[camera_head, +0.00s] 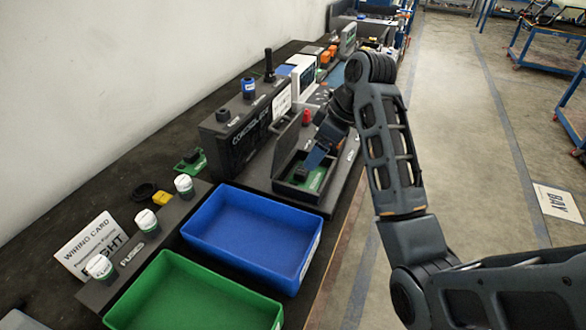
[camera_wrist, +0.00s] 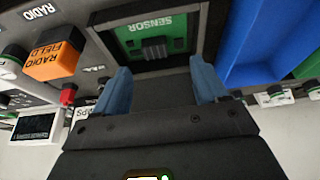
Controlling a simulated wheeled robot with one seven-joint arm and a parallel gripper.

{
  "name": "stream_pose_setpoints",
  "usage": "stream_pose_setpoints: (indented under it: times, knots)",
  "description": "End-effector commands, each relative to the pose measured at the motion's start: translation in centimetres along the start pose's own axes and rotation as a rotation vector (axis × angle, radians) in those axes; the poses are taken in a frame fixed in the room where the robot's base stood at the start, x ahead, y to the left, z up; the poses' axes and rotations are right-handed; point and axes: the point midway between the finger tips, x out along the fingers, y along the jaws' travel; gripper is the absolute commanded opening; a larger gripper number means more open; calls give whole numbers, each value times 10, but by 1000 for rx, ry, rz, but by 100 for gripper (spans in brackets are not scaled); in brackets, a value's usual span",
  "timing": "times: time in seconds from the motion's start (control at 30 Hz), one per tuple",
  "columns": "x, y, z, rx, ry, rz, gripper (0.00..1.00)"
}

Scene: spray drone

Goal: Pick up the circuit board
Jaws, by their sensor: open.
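A green circuit board marked SENSOR (camera_wrist: 180,43), with a dark block on it, lies inside an open dark box (camera_head: 327,200). In the head view the board (camera_head: 316,179) shows partly, below my gripper (camera_head: 318,155). In the wrist view my gripper (camera_wrist: 162,88) has its two blue fingers spread wide with nothing between them. The board is just beyond the fingertips, apart from them. Another small green board (camera_head: 190,160) lies on the dark bench at the left, beside the big black case.
An empty blue tray (camera_head: 250,232) and a green tray (camera_head: 195,300) stand left of and nearer than the box. The box lid (camera_head: 286,140) stands open. A black case (camera_head: 235,135) is behind it. An orange radio block (camera_wrist: 55,62) shows in the wrist view.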

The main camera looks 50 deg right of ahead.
Motion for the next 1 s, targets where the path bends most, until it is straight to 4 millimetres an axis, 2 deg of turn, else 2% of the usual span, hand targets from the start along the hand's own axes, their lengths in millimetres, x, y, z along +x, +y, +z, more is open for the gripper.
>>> stream_pose_setpoints:
  times: [0.23, 0.47, 0.73, 1.0]
  knots:
    - [21, 1, 1, -1, 0, 0, 72]
    - [33, 3, 0, 1, -2, -2, 72]
    - [70, 8, 0, 1, -2, -2, 72]
    - [78, 8, 0, 0, 0, 1, 72]
